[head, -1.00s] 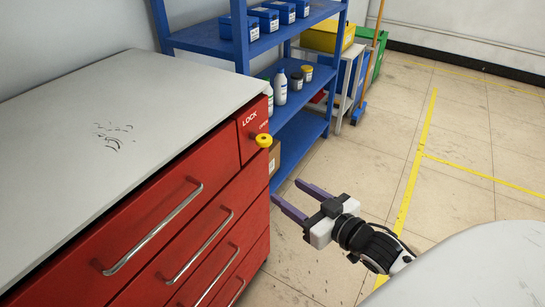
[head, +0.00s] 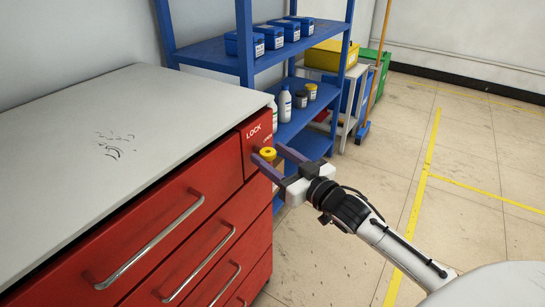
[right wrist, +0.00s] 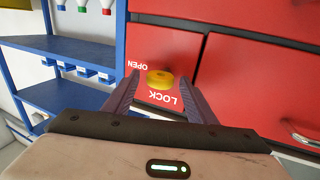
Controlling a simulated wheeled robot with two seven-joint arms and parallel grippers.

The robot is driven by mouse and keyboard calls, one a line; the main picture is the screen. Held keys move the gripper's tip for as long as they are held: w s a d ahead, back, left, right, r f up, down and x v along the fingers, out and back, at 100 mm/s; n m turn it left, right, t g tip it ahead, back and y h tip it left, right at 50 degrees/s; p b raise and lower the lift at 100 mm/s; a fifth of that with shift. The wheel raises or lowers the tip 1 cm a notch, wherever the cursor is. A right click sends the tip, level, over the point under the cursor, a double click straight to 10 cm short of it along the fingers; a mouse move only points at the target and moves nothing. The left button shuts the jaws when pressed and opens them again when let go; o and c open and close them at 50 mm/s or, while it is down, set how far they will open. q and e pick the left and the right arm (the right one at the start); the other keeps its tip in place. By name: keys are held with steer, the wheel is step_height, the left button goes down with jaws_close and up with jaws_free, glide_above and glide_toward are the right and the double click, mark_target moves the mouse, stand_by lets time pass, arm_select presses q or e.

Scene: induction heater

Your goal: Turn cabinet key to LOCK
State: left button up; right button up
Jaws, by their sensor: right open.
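The red cabinet (head: 195,215) has a small lock panel at its upper right corner, marked LOCK and OPEN. A round yellow key knob (head: 267,153) sticks out of this panel; it also shows in the right wrist view (right wrist: 159,79). My right gripper (head: 267,155) is open, with its two purple fingers pointing at the panel, one on each side of the knob. In the right wrist view the knob lies between and beyond the fingertips. I cannot tell whether the fingers touch it. My left gripper is not in view.
The cabinet's grey top (head: 100,125) carries only dark scuff marks. Metal drawer handles (head: 150,243) stick out of its front. A blue shelf unit (head: 310,118) with blue boxes and bottles stands close behind the panel. The tiled floor (head: 400,160) at right is open.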

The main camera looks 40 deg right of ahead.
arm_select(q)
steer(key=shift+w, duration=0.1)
arm_select(e)
steer(key=shift+w, duration=0.1)
steer(key=c, duration=1)
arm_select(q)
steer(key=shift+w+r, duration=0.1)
arm_select(e)
steer(key=shift+c, duration=0.2)
